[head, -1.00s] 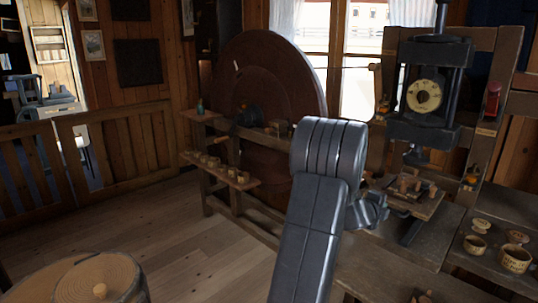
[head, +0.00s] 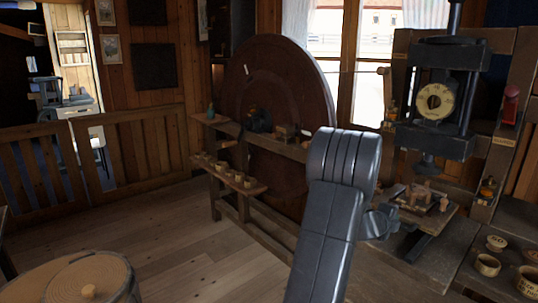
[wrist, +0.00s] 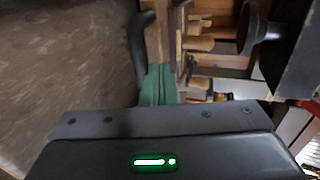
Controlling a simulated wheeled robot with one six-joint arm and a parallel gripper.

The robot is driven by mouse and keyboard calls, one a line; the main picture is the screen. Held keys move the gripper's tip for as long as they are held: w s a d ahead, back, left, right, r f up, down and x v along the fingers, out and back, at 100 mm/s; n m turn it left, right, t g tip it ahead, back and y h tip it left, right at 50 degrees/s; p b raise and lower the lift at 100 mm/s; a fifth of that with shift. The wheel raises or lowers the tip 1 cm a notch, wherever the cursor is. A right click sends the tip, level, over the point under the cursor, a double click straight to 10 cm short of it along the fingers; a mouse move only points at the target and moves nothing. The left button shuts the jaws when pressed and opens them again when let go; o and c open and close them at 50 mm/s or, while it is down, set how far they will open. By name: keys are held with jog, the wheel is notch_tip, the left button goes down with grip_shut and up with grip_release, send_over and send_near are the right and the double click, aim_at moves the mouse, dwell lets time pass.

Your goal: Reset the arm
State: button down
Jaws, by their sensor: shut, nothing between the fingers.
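My gripper (head: 382,222) shows only partly in the head view, beyond the end of my bent dark arm. It is shut with nothing held, in front of the press and over the bench side. In the wrist view, its dark housing with a lit green light fills the bottom, and the fingertips are hard to make out. A green piece stands just past the housing there; I cannot tell what it is. Small wooden turned pieces (wrist: 199,44) show beyond, blurred. In the head view, several turned pieces (head: 420,193) lie on the board under the press.
The dark press (head: 436,100) with a round dial stands close right of my arm. A large brown wheel (head: 290,90) and a wooden rack (head: 232,178) of small cups stand behind. Cups (head: 487,264) sit on the right bench. A round-topped barrel (head: 75,278) is front left. Floor between is clear.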

jog(key=shift+s+a+f, duration=0.1)
jog(key=shift+s+a, duration=0.2)
